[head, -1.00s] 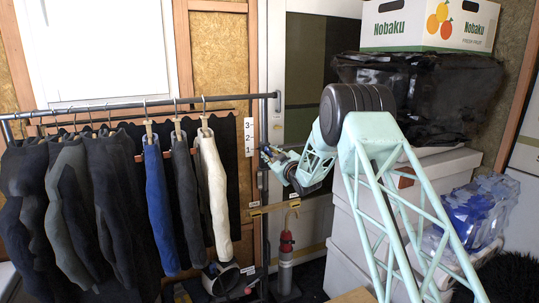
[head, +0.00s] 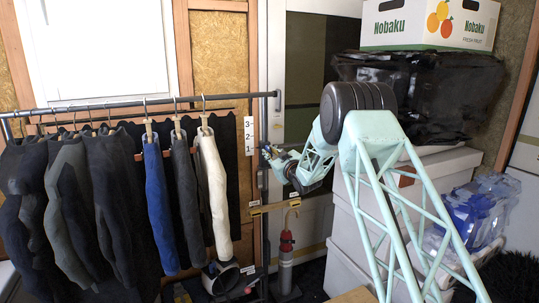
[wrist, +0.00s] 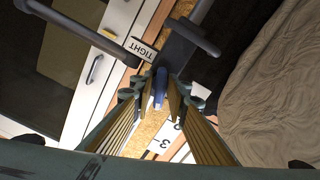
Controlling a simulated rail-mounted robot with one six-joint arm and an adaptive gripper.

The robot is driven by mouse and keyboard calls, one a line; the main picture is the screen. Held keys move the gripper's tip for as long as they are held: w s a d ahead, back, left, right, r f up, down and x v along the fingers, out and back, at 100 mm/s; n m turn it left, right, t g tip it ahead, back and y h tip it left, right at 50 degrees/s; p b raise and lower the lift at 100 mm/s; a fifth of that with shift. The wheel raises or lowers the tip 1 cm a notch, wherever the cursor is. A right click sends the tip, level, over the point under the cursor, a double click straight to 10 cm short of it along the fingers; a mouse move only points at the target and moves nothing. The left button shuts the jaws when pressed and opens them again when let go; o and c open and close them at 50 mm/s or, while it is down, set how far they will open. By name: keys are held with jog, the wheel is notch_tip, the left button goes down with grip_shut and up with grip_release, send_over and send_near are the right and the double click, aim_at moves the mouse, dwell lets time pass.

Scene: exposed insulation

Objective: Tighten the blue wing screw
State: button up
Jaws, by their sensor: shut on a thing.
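The blue wing screw (wrist: 160,84) shows in the wrist view as a narrow blue piece between the fingertips of my gripper (wrist: 161,97). My gripper is shut on it, with a finger on either side. Part of the screw is hidden by the fingers. A white label reading TIGHT (wrist: 141,48) is just beyond the screw, beside a dark grey bar. The screw is too small and covered there to make out clearly.
Dark, blue and white garments (head: 160,200) hang from the rack's rail (head: 130,106) left of my gripper. A brass-coloured bar (head: 273,207) and a red-topped cylinder (head: 286,243) are below. White boxes (head: 345,215) stand at the right, near my arm.

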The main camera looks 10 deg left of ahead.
jog(key=m+b, duration=0.1)
jog(key=m, duration=0.4)
jog(key=shift+m, duration=0.3)
jog(key=m, duration=0.6)
jog(key=shift+a, duration=0.1)
jog(key=m, duration=0.5)
jog(key=shift+s+p, duration=0.1)
jog(key=shift+p, duration=0.3)
jog(key=m+p, duration=0.1)
jog(key=m, duration=0.4)
jog(key=shift+m, duration=0.3)
jog(key=o, duration=0.6)
jog(key=shift+o, duration=0.2)
jog(key=shift+r, duration=0.1)
jog(key=shift+s, duration=0.15)
